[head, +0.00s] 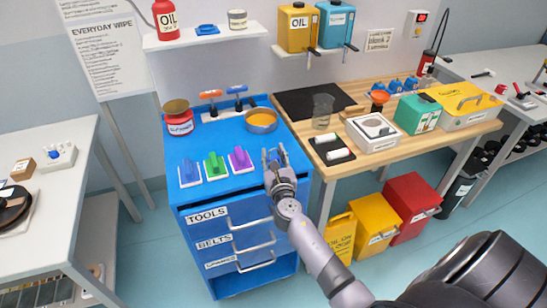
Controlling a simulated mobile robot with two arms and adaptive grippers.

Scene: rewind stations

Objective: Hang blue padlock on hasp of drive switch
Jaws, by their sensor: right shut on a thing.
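My right gripper (275,157) is over the front right part of the blue drawer cabinet's top. It is shut on a small bluish thing that looks like the blue padlock; the fingers hide most of it, and blue on blue makes its outline hard to tell. I cannot tell for sure which thing is the drive switch. A small white wall box with a red part (416,21) is at the upper right, well apart from the gripper. No hasp can be made out. My left gripper is not in view.
The blue cabinet (237,203) bears green (215,166) and purple (240,160) handled blocks and an orange-filled bowl (261,121). The wooden bench (357,88) on the right holds a beaker (322,111) and boxes. A white table (77,138) stands left, with a floor gap between.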

